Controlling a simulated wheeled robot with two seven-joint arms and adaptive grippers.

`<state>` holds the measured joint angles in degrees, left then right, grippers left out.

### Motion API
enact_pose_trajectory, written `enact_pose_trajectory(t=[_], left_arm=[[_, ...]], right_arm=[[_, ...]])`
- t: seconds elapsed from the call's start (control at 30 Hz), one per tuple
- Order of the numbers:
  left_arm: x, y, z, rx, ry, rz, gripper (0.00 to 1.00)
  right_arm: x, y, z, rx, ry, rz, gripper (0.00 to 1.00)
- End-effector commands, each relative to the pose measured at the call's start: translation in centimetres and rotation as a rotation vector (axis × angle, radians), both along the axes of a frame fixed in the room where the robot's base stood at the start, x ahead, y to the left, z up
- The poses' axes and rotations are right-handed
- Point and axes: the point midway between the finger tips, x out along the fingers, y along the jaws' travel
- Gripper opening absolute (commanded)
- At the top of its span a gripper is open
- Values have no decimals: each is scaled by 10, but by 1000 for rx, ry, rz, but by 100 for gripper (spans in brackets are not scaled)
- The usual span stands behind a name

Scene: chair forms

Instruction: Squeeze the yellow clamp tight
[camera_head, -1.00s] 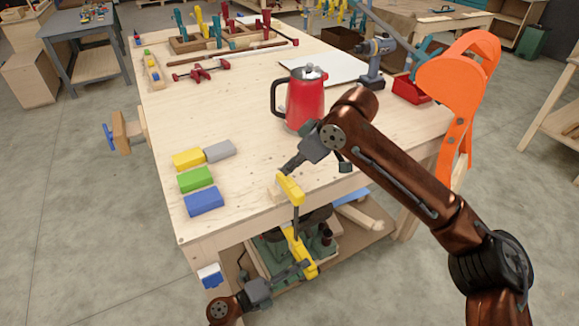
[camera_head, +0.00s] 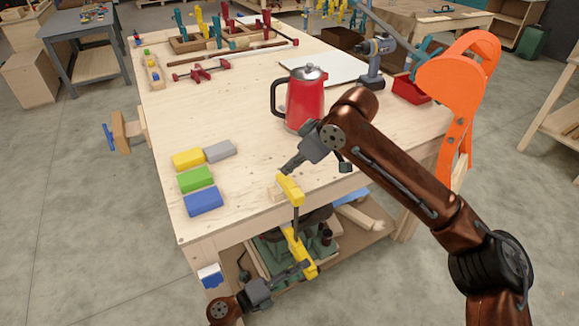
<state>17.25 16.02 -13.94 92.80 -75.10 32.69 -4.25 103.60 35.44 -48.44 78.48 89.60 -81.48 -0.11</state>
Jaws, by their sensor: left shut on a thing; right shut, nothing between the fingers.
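The yellow clamp (camera_head: 291,190) stands upright at the table's front edge. Its upper jaw is above the tabletop beside a small pale wood block (camera_head: 275,189), and its dark bar runs down past the edge to the yellow lower part. My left gripper (camera_head: 305,267) is below the tabletop, shut on the clamp's lower yellow part. My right gripper (camera_head: 286,170) is shut and empty, its tips close above the clamp's upper jaw. I cannot tell whether they touch it.
A red kettle (camera_head: 305,103) stands behind my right gripper. Yellow, green (camera_head: 195,179), blue and grey blocks lie to the left. A drill (camera_head: 375,62), a red bin (camera_head: 411,90) and an orange form (camera_head: 462,85) are at the right. The front-middle tabletop is mostly clear.

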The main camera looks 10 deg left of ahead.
Motion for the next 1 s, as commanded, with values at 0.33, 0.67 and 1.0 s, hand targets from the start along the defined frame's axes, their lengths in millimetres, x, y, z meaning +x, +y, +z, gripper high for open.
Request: enact_pose_trajectory(t=[0.33,0.67,1.0], left_arm=[[0,0,2,0,-4,0,2],[0,0,2,0,-4,0,2],[0,0,2,-1,-3,0,2]], right_arm=[[0,0,0,0,0,0,0],[2,4,0,1,0,1,0],[3,5,0,0,0,0,0]])
